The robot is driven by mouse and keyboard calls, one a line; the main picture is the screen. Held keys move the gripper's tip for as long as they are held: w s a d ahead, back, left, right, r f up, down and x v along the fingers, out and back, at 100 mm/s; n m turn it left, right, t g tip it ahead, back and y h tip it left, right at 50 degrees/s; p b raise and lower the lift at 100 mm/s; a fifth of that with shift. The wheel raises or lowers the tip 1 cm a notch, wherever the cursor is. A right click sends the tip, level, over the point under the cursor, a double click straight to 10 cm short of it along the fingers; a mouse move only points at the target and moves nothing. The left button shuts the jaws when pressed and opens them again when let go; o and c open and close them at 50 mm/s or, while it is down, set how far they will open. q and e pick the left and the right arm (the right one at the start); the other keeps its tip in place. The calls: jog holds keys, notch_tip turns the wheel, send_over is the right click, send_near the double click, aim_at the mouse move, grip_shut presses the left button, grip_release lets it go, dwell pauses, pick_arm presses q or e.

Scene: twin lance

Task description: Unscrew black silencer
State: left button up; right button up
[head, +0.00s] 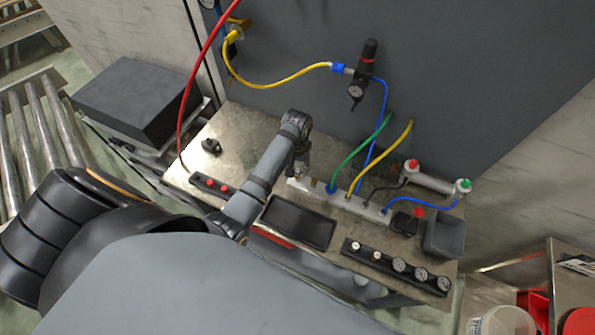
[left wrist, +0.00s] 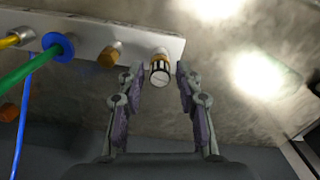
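The silver manifold bar (head: 350,203) lies on the metal workbench, with green, blue, yellow and black hoses in it; its end also shows in the left wrist view (left wrist: 130,38). My left gripper (head: 302,172) is at the bar's left end. In the left wrist view, my left gripper (left wrist: 155,76) is open, with one finger on each side of a small cylindrical fitting (left wrist: 160,72) with black and yellow bands and a pale end face. It appears to be the silencer. Gaps show between it and the fingers. My right gripper is not in view.
A brass fitting (left wrist: 109,56) sits beside the banded one, then the green hose with its blue collar (left wrist: 58,46). A dark tray (head: 298,222), a gauge strip (head: 398,267), a grey bin (head: 444,236) and a small black part (head: 211,146) are on the bench.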

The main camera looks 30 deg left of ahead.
pick_arm(q)
jog(key=m, duration=0.8)
jog(key=shift+m, duration=0.3)
jog(key=m, duration=0.7)
jog(key=shift+m, duration=0.4)
grip_shut()
